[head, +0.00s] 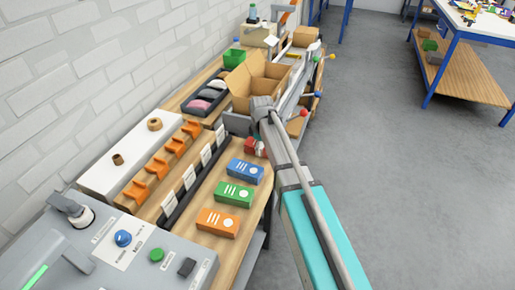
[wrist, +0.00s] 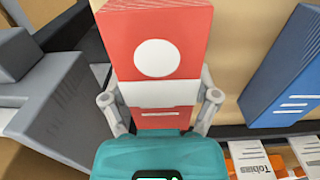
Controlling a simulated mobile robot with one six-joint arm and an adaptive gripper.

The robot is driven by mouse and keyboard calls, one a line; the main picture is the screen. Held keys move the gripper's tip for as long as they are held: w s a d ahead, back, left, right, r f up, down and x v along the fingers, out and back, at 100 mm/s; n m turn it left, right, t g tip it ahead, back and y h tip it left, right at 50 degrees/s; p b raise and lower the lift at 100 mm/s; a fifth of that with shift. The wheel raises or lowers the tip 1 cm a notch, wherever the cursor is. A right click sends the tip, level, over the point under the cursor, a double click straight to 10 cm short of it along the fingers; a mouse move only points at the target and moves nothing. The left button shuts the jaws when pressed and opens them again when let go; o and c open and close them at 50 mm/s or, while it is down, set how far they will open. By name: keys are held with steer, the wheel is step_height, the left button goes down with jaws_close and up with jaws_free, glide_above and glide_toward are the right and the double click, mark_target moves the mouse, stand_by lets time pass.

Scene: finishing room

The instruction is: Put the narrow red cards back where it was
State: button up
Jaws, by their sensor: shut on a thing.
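The narrow red card box (wrist: 155,25), with a white circle and a white band, is between the two fingers of my gripper (wrist: 160,105) in the wrist view. The gripper is shut on it. In the head view the red box (head: 249,146) is a small patch at the far end of the wooden bench top, beyond the blue box (head: 246,171), partly hidden by my gripper (head: 257,148). I cannot tell whether it touches the wood. The blue box also shows at the right of the wrist view (wrist: 288,72), apart from the red one.
A green box (head: 233,194) and an orange box (head: 217,222) lie in line nearer than the blue one. A dark rail with white labels (head: 188,179) runs along their left. An open cardboard carton (head: 245,98) stands beyond.

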steer(key=shift+f, duration=0.2)
steer(key=o, duration=1.1)
steer(key=shift+o, duration=0.2)
steer(key=shift+r, duration=0.25)
step_height(320, 180, up, 12)
steer(key=p, duration=1.2)
